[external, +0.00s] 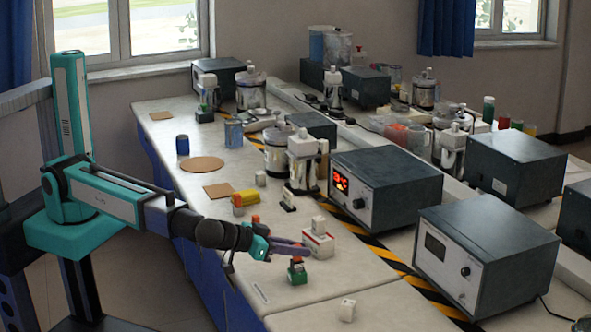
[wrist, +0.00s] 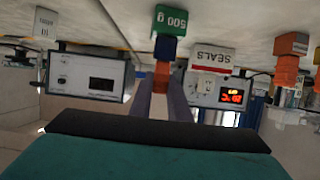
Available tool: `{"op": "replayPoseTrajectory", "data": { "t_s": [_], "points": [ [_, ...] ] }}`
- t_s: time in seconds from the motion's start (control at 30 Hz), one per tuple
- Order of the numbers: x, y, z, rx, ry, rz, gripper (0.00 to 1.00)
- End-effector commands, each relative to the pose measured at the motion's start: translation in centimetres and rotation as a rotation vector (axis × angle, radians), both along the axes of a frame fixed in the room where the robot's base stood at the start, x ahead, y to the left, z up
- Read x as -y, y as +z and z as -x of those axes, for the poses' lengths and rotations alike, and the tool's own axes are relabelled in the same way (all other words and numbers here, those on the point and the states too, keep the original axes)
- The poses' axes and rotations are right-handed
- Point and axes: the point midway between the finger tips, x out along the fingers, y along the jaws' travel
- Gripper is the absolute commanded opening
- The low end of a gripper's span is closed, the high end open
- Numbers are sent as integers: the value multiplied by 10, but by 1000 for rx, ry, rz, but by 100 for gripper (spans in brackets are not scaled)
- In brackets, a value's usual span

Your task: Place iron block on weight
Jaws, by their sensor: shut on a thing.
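My gripper (external: 306,250) reaches in from the left, low over the bench, with its grey fingers pointing right. Whether the held block touches the weight cannot be told.
A white box (external: 318,243) marked "SEALS" with a small block on top stands close behind the fingers. An orange piece (wrist: 288,43) stands farther right in the wrist view. A white cube (external: 347,309) lies nearer the front. Grey instruments (external: 386,187) stand behind the striped tape.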

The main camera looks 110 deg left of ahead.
Motion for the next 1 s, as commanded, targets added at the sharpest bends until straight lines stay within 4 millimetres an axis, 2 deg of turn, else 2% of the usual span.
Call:
{"op": "replayPoseTrajectory", "data": {
  "t_s": [0.27,0.3,0.4,0.9,1.0],
  "points": [
    [0,-3,0,1,0,-1,0],
    [0,-2,0,0,0,0,21],
    [0,-2,0,0,0,0,35],
    [0,2,0,0,0,0,35],
    [7,4,7,2,-3,0,35]
  ]
}}
